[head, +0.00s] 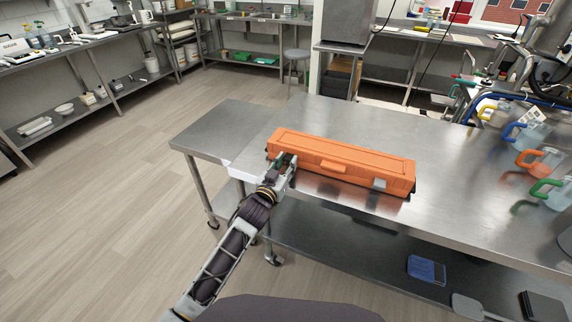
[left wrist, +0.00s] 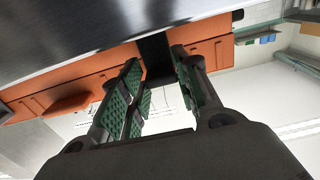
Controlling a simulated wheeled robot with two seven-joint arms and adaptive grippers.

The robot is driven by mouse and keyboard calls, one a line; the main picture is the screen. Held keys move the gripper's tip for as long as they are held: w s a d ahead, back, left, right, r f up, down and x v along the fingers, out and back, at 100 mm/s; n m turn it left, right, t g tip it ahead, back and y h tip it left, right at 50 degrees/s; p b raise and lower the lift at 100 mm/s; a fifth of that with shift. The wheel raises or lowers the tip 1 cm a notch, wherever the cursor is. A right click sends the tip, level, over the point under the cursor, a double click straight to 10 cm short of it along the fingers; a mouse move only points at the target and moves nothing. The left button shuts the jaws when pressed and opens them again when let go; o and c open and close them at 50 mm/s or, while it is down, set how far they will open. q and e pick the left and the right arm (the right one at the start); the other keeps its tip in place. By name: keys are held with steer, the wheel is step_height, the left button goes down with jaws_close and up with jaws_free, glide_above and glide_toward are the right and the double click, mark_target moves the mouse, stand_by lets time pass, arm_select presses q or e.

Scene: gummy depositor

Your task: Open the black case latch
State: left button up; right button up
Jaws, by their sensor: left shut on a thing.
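A long orange case (head: 330,155) lies closed on the steel table, with an orange handle (head: 333,166) on its front. A grey latch (head: 379,184) sits near the right end of the front. My left gripper (head: 285,162) is at the left end of the front and hides that spot in the head view. In the left wrist view the black latch (left wrist: 155,52) shows against the orange case (left wrist: 70,85), between the green-padded fingers of my left gripper (left wrist: 158,80), which is shut on it. My right gripper is not in view.
The steel table (head: 470,195) has bare room behind and right of the case. Jugs with orange (head: 527,158) and green (head: 546,188) handles stand at its right side. A blue item (head: 427,269) lies on the lower shelf. A stool (head: 297,62) stands behind.

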arm_select(q)
steer(key=o, duration=1)
steer(key=shift+v, duration=6.05)
